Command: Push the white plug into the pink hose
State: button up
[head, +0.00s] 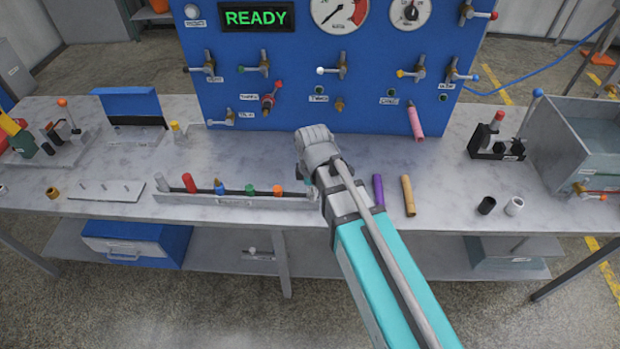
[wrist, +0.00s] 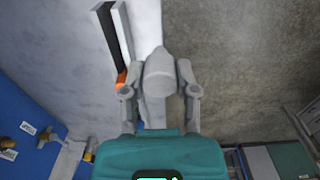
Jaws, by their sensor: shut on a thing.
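The pink hose (head: 415,121) hangs from the right part of the blue panel in the head view, its lower end free and slanting down to the right. It is out of sight in the wrist view. My gripper (wrist: 160,90) is shut on the pale, grey-white plug (wrist: 158,64), which sits between its two fingers. In the head view my wrist (head: 318,150) is over the middle of the bench, left of the pink hose and apart from it. The held plug cannot be made out there, hidden by my arm.
A long rack (head: 215,198) with several coloured plugs lies left of my arm. A purple tube (head: 378,190) and a tan tube (head: 408,196) lie to the right. The blue panel (head: 310,95) carries several valves. A grey bin (head: 580,145) stands far right.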

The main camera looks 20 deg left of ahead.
jog(key=s+d+r+p, duration=0.1)
jog(key=s+d+r, duration=0.1)
jog(key=s, duration=0.2)
jog(key=shift+s+d+r+p, duration=0.2)
jog(key=shift+s+d+p, duration=0.15)
jog(key=shift+s+p, duration=0.05)
dwell(0.8)
